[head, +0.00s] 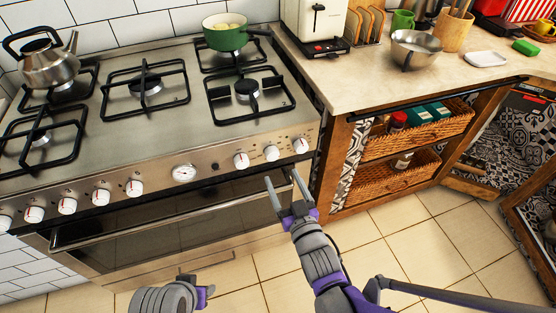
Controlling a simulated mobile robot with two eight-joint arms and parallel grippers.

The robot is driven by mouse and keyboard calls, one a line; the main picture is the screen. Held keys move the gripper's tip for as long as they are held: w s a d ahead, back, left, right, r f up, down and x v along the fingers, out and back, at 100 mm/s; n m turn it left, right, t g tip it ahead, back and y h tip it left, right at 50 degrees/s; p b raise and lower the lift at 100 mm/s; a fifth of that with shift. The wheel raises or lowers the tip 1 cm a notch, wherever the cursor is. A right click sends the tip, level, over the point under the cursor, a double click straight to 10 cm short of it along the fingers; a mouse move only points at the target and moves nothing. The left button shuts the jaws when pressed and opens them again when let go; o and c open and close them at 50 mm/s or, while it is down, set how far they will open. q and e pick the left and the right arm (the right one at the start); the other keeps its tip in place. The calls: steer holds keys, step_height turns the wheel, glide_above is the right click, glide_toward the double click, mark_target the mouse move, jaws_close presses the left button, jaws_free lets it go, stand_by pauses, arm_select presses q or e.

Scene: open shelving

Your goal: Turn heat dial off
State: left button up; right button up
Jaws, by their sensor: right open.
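The stove (85,135) has a front panel with a row of white dials with red marks. At the right end are three dials: one (241,160), a second (272,153) and the rightmost (301,146). Several more (134,188) run to the left of a round white-faced gauge (184,173). Which one is the heat dial, and whether it is on, I cannot tell. My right gripper (282,178) is open and empty, its fingers pointing up at the panel just below the right-end dials. My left gripper (206,293) is low at the bottom edge, its fingers unclear.
A green pot (226,37) sits on the back right burner and a steel kettle (48,65) on the back left. The oven handle (150,222) runs below the dials. A counter (380,80) with wicker drawers (405,178) stands to the right. The tiled floor is clear.

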mark_target(273, 157)
steer(key=x, duration=0.7)
steer(key=shift+w+f+b, duration=0.1)
steer(key=shift+w+b, duration=0.1)
steer(key=shift+b, duration=0.15)
jaws_close()
